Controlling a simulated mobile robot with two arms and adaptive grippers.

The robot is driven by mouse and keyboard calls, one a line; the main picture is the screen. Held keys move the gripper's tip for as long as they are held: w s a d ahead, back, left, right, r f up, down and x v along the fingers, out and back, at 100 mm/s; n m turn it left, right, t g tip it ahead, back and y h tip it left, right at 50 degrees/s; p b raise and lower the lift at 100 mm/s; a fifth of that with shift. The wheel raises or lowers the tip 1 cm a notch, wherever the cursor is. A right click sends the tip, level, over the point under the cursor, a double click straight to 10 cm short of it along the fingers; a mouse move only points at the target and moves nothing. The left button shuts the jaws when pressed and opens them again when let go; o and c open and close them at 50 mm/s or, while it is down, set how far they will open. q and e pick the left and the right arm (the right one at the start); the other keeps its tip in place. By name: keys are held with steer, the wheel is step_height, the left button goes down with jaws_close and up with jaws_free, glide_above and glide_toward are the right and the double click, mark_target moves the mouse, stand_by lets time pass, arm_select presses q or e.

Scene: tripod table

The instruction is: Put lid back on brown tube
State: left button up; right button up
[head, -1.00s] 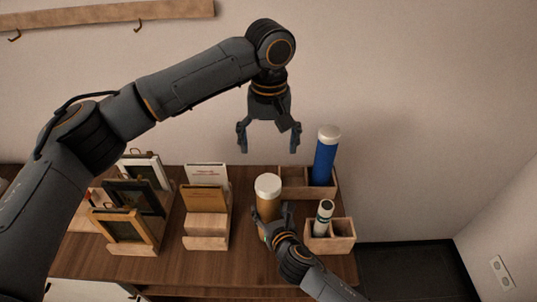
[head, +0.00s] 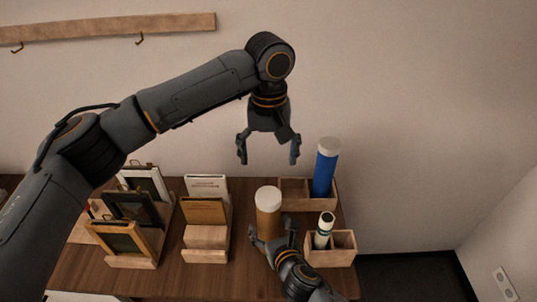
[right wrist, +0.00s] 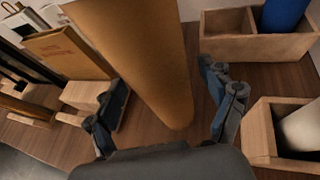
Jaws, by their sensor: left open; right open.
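The brown tube (head: 268,224) stands upright on the table, with the white lid (head: 268,195) sitting on its top. In the right wrist view the tube (right wrist: 140,55) rises large and tilted across the picture, its top out of frame. My right gripper (head: 271,232) is low at the tube's near side. Its fingers are open on either side of the tube, with gaps between them and it in the right wrist view (right wrist: 165,105). My left gripper (head: 268,158) is open and empty, fingers down, above and behind the lid.
A blue tube (head: 325,170) with a white lid stands in a wooden box (head: 295,205) at back right. A small white tube (head: 324,228) leans in another box (head: 335,258). Card holders (head: 206,255) and picture frames (head: 125,243) stand left. The wall is behind.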

steer(key=v, duration=1)
